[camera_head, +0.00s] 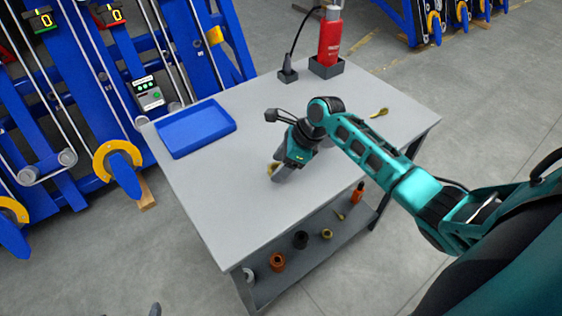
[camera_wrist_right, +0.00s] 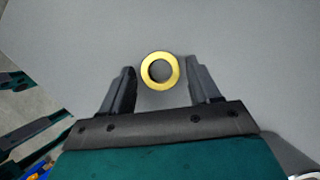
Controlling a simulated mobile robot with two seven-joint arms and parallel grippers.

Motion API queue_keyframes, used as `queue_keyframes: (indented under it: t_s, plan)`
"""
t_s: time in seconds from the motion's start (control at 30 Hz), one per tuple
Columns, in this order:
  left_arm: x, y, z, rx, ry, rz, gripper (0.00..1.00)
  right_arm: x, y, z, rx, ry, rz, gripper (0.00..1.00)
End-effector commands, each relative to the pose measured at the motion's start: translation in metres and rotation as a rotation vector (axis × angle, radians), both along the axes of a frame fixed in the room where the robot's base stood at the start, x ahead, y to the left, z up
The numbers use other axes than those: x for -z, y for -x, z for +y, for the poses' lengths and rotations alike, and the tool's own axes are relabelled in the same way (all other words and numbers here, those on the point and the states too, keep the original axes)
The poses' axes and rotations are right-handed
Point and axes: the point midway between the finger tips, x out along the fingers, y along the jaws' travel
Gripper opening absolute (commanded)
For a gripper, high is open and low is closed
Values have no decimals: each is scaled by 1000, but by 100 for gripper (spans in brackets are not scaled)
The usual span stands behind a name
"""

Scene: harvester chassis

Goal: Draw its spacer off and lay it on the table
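A yellow ring (camera_wrist_right: 160,71) with a dark centre shows in the right wrist view, on or just above the grey table (camera_head: 215,195). My right gripper (camera_wrist_right: 161,88) is open, its two fingers on either side of the ring with a small gap at each side. In the head view my right gripper (camera_head: 277,175) points down at the table's middle, and only a bit of yellow (camera_head: 271,168) shows by its fingers. Another yellow piece (camera_head: 379,112) lies farther right on the table. My left gripper is not clearly in view.
A blue tray (camera_head: 196,128) lies at the table's left end. A red bottle (camera_head: 330,40) stands in a dark holder at the back. The lower shelf (camera_head: 310,262) holds several small parts. Blue machine frames (camera_head: 95,90) with yellow rings stand left.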

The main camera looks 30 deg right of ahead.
Motion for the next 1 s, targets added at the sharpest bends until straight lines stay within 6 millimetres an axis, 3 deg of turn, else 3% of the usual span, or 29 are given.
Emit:
queue_keyframes:
  t_s: [0.17, 0.47, 0.63, 1.0]
  plan:
    - [0, 0, 0, 0, 0, 0, 100, 0, 0, 0, 0, 0, 0, 77]
    - [0, 0, 0, -1, -1, 1, 100, -3, 1, -2, 0, 0, -1, 77]
    - [0, 0, 0, -1, -1, 1, 100, -25, 7, -12, -1, 3, -3, 77]
    - [1, 1, 0, 0, 0, 2, 100, -94, 27, -43, 0, 3, -3, 77]
